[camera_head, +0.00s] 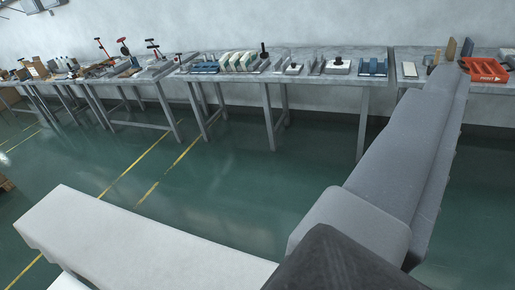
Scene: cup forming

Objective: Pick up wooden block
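A small tan upright piece (451,50) stands at the back of the rightmost grey table (415,88). It looks like wood, but it is too small and far to tell whether it is the wooden block. A brown box-like thing (37,69) sits on the tables at the far left, also too small to identify. My gripper's fingers cannot be made out in this view. Large grey and white parts, seemingly my own body, fill the right and lower foreground and hide part of the rightmost table.
A row of grey tables (330,80) runs along the wall, bearing tools, blue parts and a black-knobbed piece (337,62). An orange-red tray (484,70) lies at the right. The green floor (235,170) with yellow lines is clear before the tables. A wooden pallet edge (5,184) shows at left.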

